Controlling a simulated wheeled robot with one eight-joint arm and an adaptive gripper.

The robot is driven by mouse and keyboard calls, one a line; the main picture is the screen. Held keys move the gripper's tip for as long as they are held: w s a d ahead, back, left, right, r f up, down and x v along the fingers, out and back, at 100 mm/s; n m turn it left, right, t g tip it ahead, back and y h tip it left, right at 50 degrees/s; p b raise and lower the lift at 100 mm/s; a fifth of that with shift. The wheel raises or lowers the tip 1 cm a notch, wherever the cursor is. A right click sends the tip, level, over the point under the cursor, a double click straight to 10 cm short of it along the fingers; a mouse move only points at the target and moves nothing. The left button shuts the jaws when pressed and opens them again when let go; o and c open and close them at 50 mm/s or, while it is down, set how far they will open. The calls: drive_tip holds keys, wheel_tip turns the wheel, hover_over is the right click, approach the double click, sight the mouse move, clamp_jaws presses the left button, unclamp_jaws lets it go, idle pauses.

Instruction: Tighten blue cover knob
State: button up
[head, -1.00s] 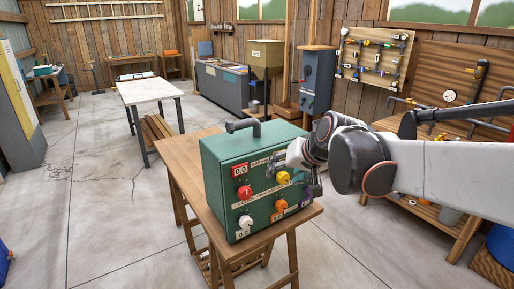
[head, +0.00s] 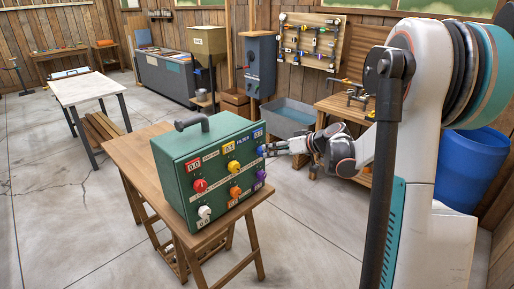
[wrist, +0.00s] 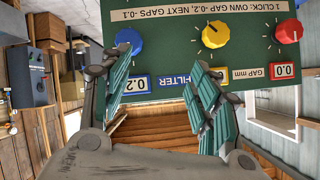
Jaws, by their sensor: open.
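The green box (head: 185,167) stands on a wooden trestle table, with a row of red, yellow and blue knobs and a lower row of white, orange and purple knobs. The blue knob (head: 261,151) is at the right end of the upper row, beside a blue 0.2 label. In the wrist view the panel is upside down, with the blue knob (wrist: 129,40) at upper left. My gripper (head: 273,149) is open and empty at the box's right side. In the wrist view, my gripper's (wrist: 161,61) left fingertip is close to the blue knob; contact cannot be told.
The yellow knob (wrist: 215,34) and red knob (wrist: 288,29) lie along the same panel row. The wooden table (head: 140,150) is under the box. A blue barrel (head: 468,165) and a grey tub (head: 287,117) stand behind my arm.

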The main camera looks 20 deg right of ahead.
drive_tip(key=n+t+p, duration=0.1)
drive_tip(key=n+t, duration=0.1)
approach(264, 152)
drive_tip(key=b+x, duration=0.2)
drive_tip(key=x, duration=0.7)
drive_tip(key=shift+w+y+b, duration=0.25)
drive_tip(key=shift+y+b, duration=0.05)
drive_tip(key=shift+y, duration=0.1)
drive_tip(key=c, duration=1.1)
